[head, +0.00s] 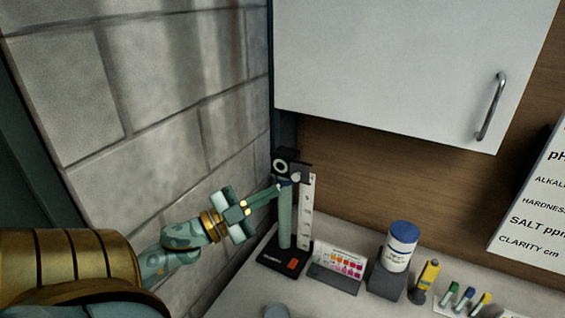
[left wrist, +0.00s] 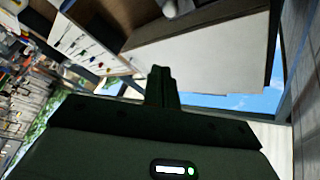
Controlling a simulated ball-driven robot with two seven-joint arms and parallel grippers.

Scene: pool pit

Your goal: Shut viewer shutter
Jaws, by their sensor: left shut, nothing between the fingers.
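The viewer stands on the counter in the corner in the head view. It has a black head (head: 291,167) with a pale ring, a green-grey tube, a white graduated scale (head: 306,212) and a black base (head: 281,259) with a red patch. I cannot make out the shutter separately on the head. My left gripper (head: 283,187) is shut and empty. Its fingertips are just under the black head, by the top of the tube; I cannot tell whether they touch. In the left wrist view its closed fingers (left wrist: 161,87) point up, and no viewer is clear there. My right gripper is out of view.
A white wall cabinet (head: 410,65) with a metal handle hangs above. Right of the viewer stand a colour chart block (head: 338,270), a blue-capped white bottle (head: 401,247), a yellow tube (head: 427,276) and small vials. A stone wall (head: 160,110) closes the left side.

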